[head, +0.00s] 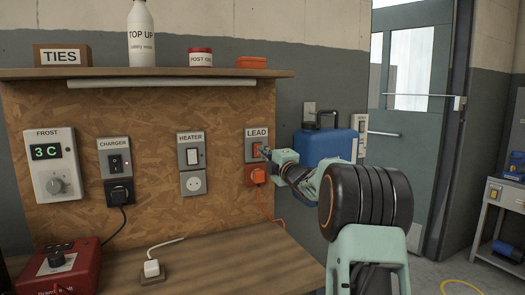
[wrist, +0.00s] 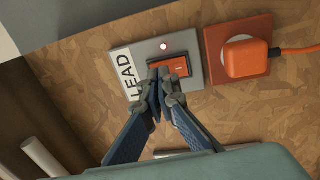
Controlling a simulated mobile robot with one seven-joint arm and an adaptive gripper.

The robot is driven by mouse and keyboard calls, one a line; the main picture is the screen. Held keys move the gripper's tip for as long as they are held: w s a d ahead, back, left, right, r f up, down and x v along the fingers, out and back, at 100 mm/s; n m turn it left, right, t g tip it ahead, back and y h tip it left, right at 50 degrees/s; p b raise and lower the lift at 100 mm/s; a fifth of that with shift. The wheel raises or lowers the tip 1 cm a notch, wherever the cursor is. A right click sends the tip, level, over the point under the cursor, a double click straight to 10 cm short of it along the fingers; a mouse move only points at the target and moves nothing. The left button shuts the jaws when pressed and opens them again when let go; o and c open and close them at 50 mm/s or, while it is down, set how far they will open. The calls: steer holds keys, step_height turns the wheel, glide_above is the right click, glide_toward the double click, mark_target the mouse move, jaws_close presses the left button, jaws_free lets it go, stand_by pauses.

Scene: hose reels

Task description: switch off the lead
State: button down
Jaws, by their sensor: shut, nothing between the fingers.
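The LEAD switch plate (head: 249,152) is on the chipboard panel, and it also shows in the wrist view (wrist: 196,72). It carries an orange rocker (wrist: 180,66) with a pale mark and a small round indicator (wrist: 164,46), white with a reddish rim. An orange plug (head: 259,175) sits in the orange socket below the switch; the wrist view shows this plug (wrist: 246,58) too. My gripper (wrist: 158,76) is shut and empty, its fingertips at the label-side end of the rocker, hiding that end. I cannot tell whether they touch. In the head view my gripper (head: 268,153) covers the switch's right edge.
To the left are the HEATER switch (head: 193,151), the CHARGER switch (head: 115,157) with a black plug, and the FROST unit (head: 52,163). A shelf (head: 150,73) runs above and a bench (head: 220,262) below. A blue can (head: 325,145) stands behind my arm.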

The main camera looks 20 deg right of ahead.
steer(key=shift+w+r, duration=0.1)
steer(key=shift+w, duration=0.5)
steer(key=shift+r+p, duration=0.15)
steer(key=shift+p, duration=0.2)
steer(key=shift+w+g+p, duration=0.3)
steer(key=shift+g+p, duration=0.1)
steer(key=shift+p, duration=0.8)
steer(key=shift+s, duration=0.15)
